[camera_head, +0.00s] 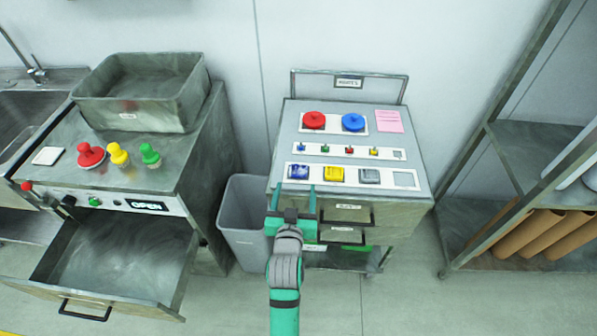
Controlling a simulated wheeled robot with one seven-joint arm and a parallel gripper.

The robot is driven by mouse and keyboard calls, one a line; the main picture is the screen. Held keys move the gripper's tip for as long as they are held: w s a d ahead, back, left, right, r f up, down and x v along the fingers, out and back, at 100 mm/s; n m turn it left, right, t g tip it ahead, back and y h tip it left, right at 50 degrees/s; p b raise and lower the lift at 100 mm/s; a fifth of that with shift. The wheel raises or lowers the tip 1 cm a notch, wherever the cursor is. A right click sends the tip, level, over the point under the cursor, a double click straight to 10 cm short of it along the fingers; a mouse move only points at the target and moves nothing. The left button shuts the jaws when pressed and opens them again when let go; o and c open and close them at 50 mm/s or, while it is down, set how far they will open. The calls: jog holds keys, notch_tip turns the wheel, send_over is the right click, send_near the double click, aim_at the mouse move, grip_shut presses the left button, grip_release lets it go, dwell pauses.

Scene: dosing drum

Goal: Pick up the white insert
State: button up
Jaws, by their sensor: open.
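The item that best fits the white insert is a pale grey-white block (369,176) in the front row on top of the cart (420,186). It sits third from the left, right of a yellow block (334,174) and a blue block (299,172). A pale square place (405,179) at the row's right end looks flat and empty. My gripper (294,190) is open at the cart's front left edge, its fingers pointing toward the blue block. It is left of the pale block and apart from it. Nothing shows between the fingers.
Behind are a row of small coloured pegs (325,149), a red knob (314,121), a blue knob (353,122) and a pink note (388,121). A grey bin (240,215) stands left of the cart. An open drawer (120,260) juts out at left. A shelf rack (480,150) stands right.

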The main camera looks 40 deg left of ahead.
aim_at(299, 166)
jog(key=x, duration=0.4)
jog(key=shift+d+f, duration=0.1)
jog(key=shift+f+x, duration=0.2)
jog(key=shift+x, duration=1.05)
jog(key=shift+f+x, duration=0.25)
jog(key=shift+x, duration=1)
jog(key=shift+s, duration=0.2)
jog(key=shift+c, duration=0.3)
jog(key=c, duration=1.1)
